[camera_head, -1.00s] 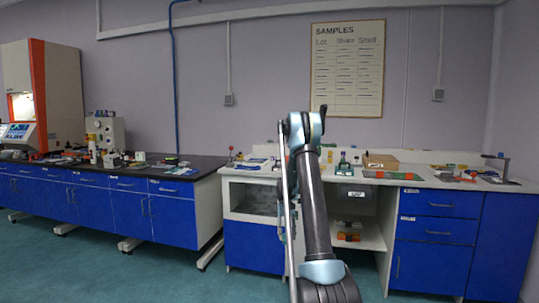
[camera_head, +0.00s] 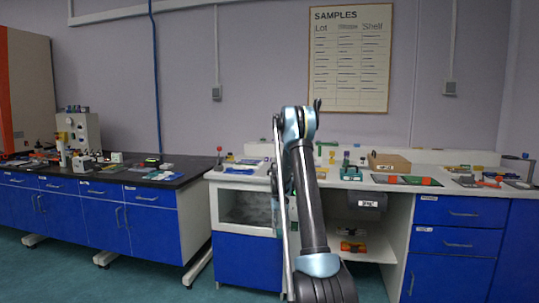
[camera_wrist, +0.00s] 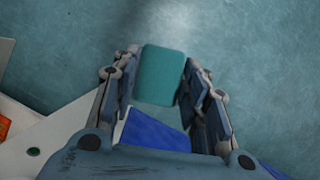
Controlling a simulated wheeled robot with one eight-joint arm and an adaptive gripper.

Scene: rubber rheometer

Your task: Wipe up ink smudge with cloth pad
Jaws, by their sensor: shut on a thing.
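My gripper (camera_wrist: 160,70) is shut on a teal block-like cloth pad (camera_wrist: 161,74), held between its two fingers in the wrist view. Blurred blue-green floor lies behind the pad. In the head view my arm stands in the middle, and the gripper and pad cannot be made out. No ink smudge can be told for certain. The white SAMPLES board (camera_head: 349,88) on the back wall has headings Lot and Shelf. Its middle heading (camera_head: 348,27) looks grey and blurred.
A white-topped bench (camera_head: 450,190) with blue drawers crosses ahead, holding a cardboard box (camera_head: 388,163) and small tools. A black-topped bench (camera_head: 110,175) with instruments stands at left. Teal floor (camera_head: 80,270) is clear in front of the left bench.

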